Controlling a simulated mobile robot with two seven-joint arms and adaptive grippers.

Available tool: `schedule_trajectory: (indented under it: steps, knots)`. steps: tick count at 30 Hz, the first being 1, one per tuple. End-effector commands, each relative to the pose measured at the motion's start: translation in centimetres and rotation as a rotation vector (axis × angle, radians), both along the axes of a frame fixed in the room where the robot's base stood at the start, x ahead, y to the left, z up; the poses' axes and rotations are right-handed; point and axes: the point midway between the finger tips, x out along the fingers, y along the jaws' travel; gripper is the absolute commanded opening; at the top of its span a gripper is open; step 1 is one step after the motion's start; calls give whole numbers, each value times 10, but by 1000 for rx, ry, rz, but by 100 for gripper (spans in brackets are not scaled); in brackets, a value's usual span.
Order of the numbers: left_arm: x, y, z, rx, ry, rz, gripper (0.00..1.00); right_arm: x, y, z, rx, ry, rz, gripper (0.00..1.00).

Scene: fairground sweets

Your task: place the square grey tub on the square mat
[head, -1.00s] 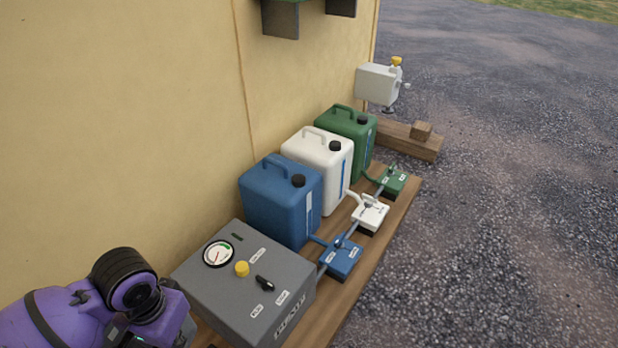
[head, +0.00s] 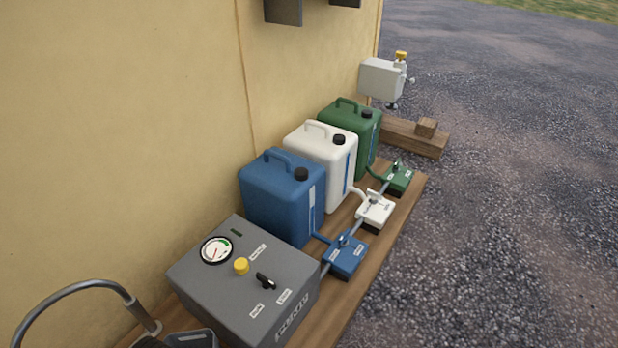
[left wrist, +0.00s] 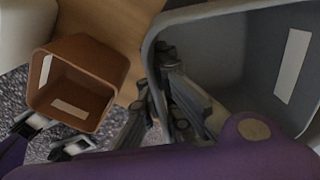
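The grey tub (left wrist: 245,62) fills the right of the left wrist view, its open inside facing the camera and a pale label on its inner wall. My left gripper (left wrist: 158,82) is at the tub's left wall, one finger outside and one inside, and looks closed on the wall. Another gripper (left wrist: 48,138), seemingly my right, has its two light-padded fingers spread apart beside a brown tub at lower left. The head view shows neither gripper clearly and no grey tub that I can make out. I see no square mat in either view.
The brown square tub (left wrist: 78,82) stands left of the grey one. A grey control box (head: 245,285), blue (head: 280,200), white (head: 322,165) and green (head: 352,135) canisters line a wooden plank by the yellow wall. A grey hoop (head: 85,287) shows at lower left. Open gravel lies right.

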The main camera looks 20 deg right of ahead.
Motion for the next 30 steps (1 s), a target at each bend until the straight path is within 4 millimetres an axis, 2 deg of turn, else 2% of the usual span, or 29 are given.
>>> schedule_trajectory:
  steps: [1, 3, 8, 15, 29, 30]
  knots:
    - [-1, 0, -15, 1, 5, 1, 0, 2, 0, -8, 1, 3, 3, 40]
    - [-2, -1, -26, 0, 5, 1, 0, 1, 0, -14, -1, 8, 8, 40]
    - [-1, -1, -40, 0, 3, 2, 0, 3, -2, -19, -4, 10, 22, 40]
    - [-1, 0, -78, 1, 4, 3, 0, 6, -3, -35, -7, 20, 47, 40]
    - [0, -1, -85, -1, 1, 3, 0, 6, -3, -37, -7, 25, 54, 40]
    - [0, 0, -84, -1, 1, 3, 8, 6, -3, -37, -7, 25, 54, 40]
